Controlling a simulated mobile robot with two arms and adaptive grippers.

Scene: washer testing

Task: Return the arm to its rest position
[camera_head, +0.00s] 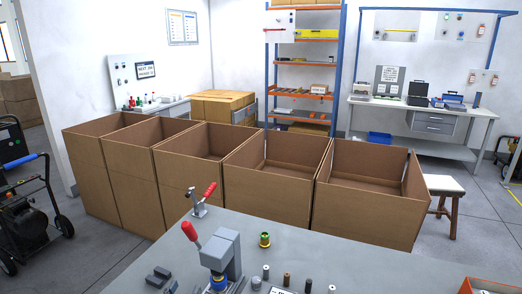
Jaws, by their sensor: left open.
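What seems to be my left gripper (161,278) shows only as small dark finger parts at the bottom edge, left of the test fixture. Its jaws are apart with nothing visible between them. The rest of the left arm is out of view. My right gripper is not in view. The grey test fixture (221,253) with a red-handled clamp stands on the grey workbench (345,250), to the right of the left gripper. A second red-handled clamp (201,203) stands behind it.
A yellow-green fitting (265,240) and several small cylinders (287,279) stand on the bench. An orange-rimmed tray (489,285) is at the right corner. Open cardboard boxes (250,187) line the bench's far side. The bench's right middle is clear.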

